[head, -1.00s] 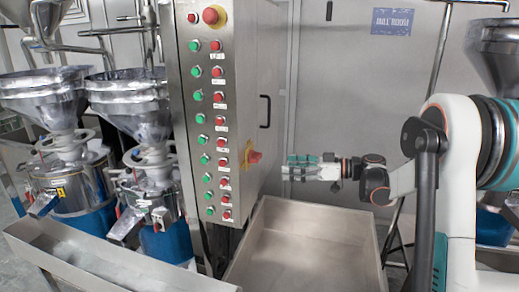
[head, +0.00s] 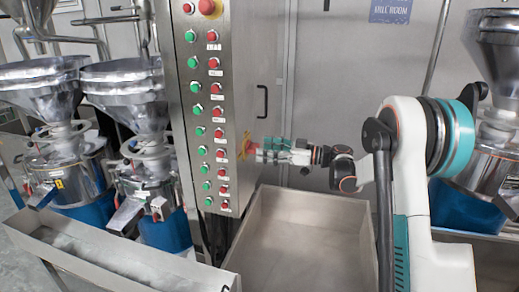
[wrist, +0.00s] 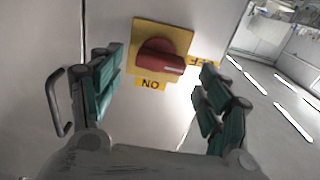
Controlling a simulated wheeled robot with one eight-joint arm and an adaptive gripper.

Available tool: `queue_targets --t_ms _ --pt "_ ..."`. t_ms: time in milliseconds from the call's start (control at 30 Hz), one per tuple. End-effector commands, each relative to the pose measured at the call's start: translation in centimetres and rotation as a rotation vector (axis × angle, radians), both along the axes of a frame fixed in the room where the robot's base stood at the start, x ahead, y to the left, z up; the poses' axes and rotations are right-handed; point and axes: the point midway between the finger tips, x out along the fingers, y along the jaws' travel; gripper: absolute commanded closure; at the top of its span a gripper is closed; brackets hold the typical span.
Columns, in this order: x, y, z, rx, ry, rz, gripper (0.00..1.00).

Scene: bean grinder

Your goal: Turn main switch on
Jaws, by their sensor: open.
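The main switch is a red rotary knob (wrist: 162,58) on a yellow plate (wrist: 148,27), set on the side of the steel control cabinet. In the wrist view, an upside-down ON label sits below the knob and an OFF label to its right. The knob's grip points right, towards OFF. In the head view the switch (head: 245,147) is partly hidden by my gripper (head: 262,151), which is right beside it. In the wrist view my gripper's green fingers are open, one on each side of the knob.
The cabinet (head: 262,50) has rows of green and red buttons (head: 216,87) and a red emergency button on its front. A dark door handle (head: 262,100) is above the switch. A steel tray (head: 300,238) lies below my arm. Grinders with funnels (head: 120,85) stand at left.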

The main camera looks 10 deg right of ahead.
Motion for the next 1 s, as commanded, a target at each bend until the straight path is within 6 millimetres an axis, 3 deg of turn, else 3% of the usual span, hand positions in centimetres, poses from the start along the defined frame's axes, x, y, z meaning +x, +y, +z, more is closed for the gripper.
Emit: queue_targets --t_ms 200,567,767,1000 --pt "1.2 2.0 0.0 0.0 0.0 0.0 0.3" --pt "1.4 2.3 0.0 0.0 0.0 0.0 0.3" --pt "1.4 2.3 0.0 0.0 0.0 0.0 0.73" --pt "1.4 2.3 0.0 0.002 0.003 0.0 0.74"
